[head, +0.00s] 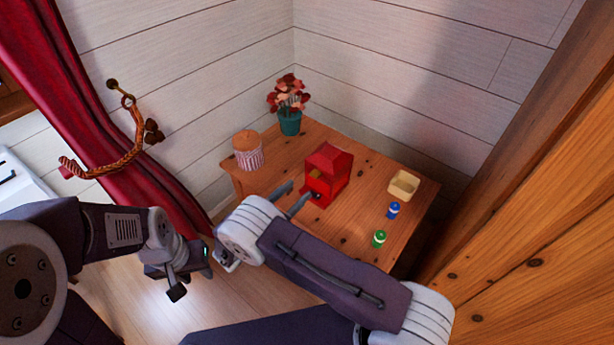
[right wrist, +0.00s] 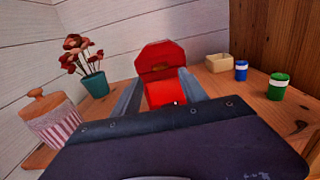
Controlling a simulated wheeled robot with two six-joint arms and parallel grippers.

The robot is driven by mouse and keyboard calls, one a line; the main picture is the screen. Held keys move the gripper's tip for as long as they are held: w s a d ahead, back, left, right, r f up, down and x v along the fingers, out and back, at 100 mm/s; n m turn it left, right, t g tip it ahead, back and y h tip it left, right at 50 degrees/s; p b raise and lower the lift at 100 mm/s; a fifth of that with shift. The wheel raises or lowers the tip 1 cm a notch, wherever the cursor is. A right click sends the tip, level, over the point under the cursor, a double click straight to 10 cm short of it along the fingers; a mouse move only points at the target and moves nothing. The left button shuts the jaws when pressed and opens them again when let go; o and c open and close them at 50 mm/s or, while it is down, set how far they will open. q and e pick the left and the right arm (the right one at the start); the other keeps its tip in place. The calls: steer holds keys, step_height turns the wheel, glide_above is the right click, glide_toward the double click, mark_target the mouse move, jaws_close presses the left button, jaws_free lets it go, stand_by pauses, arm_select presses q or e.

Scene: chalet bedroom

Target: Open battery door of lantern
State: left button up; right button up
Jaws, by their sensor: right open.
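The red lantern (head: 332,163) stands upright on the wooden table. My right gripper (head: 293,195) is open. Its fingers point at the lantern's lower front, one on each side of the panel in the right wrist view; contact is unclear. My left gripper (head: 190,275) hangs left of the table, away from the lantern.
The table (head: 355,230) also holds a striped jar (head: 248,155), a flower pot (head: 290,122), a tan open box (head: 404,183), a blue can (head: 393,210) and a green can (head: 379,239). A wooden panel (head: 530,200) borders the right. A red curtain (head: 95,110) hangs left.

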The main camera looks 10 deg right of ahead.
mark_target(313, 177)
steer(key=b+x, duration=0.1)
steer(key=x, duration=0.6)
steer(key=shift+w+d+f+b, duration=0.1)
steer(key=shift+w+d+b, duration=0.15)
steer(key=shift+d+b, duration=0.05)
jaws_close()
stand_by(0.9)
